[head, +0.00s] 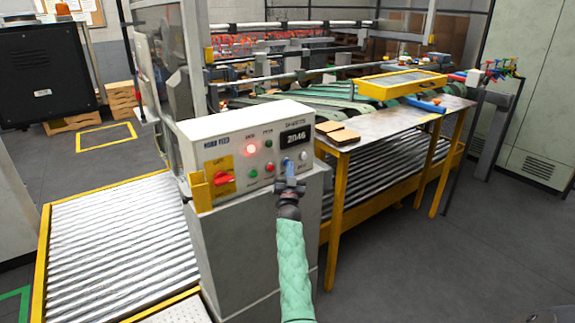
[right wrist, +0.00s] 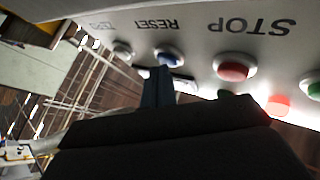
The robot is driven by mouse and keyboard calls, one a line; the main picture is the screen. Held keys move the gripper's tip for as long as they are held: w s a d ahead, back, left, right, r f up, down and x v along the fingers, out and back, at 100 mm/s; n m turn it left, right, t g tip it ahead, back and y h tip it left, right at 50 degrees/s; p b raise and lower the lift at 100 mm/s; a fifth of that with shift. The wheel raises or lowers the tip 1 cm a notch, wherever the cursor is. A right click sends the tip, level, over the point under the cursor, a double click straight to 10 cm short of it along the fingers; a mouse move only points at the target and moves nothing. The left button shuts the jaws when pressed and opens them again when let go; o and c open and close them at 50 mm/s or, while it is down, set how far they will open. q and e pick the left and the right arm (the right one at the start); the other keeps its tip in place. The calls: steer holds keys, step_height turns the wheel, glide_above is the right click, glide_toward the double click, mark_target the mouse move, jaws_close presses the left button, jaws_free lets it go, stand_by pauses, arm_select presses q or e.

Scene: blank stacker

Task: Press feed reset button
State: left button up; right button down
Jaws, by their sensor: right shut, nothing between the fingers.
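The control box (head: 225,132) has a white sloped face with several lamps and buttons. The blue button by the RESET label shows in the right wrist view (right wrist: 168,54), where the lettering is upside down. In the head view the blue button (head: 286,163) is partly hidden behind my gripper. My right gripper (head: 290,183) is shut and empty in front of the panel's lower right. In the right wrist view its fingertips (right wrist: 159,75) overlap the blue button's edge; I cannot tell whether they touch. My left gripper is out of view.
A red STOP button (right wrist: 233,68) and a pale button (right wrist: 122,49) flank the blue one. A red lamp (head: 251,147) is lit and the counter (head: 296,137) reads 2046. A metal table (head: 385,130) stands right; a roller conveyor (head: 120,245) lies left.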

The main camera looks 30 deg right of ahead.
steer(key=shift+w, duration=0.2)
steer(key=shift+s, duration=0.1)
stand_by(0.5)
steer(key=shift+s, duration=0.8)
steer(key=shift+p, duration=0.3)
steer(key=s, duration=0.1)
steer(key=s+p, duration=0.1)
steer(key=s, duration=0.3)
steer(key=shift+d+p, duration=0.25)
steer(key=shift+p, duration=0.1)
steer(key=shift+f, duration=0.1)
